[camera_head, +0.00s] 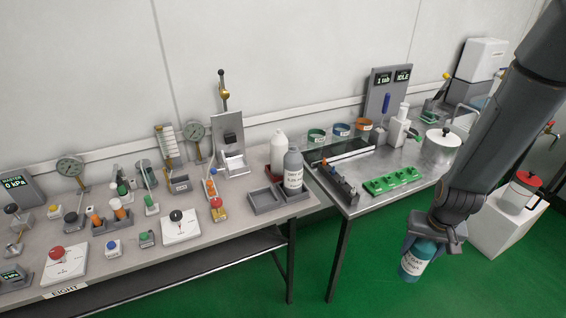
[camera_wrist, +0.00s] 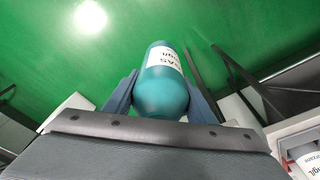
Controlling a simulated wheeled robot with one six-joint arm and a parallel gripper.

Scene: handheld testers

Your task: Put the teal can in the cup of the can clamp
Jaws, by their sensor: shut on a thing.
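The teal can (camera_head: 415,262), with a white label, is held in my gripper (camera_head: 432,240) over the green floor, in front of the right-hand table. It hangs slightly tilted. In the wrist view the can (camera_wrist: 161,92) sits between the two blue-grey fingers of my gripper (camera_wrist: 160,95), which are shut on it. I cannot make out for certain which device is the can clamp. One candidate is the upright stand with a lever and a pale cup (camera_head: 232,163) at the back of the left table.
A grey bottle (camera_head: 293,172) stands in a tray at the left table's right end, with a white bottle (camera_head: 278,152) behind. The right table (camera_head: 400,205) holds green blocks, a pot and jars. A white pedestal (camera_head: 505,222) bears a red-lidded jug. Many small testers crowd the left table.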

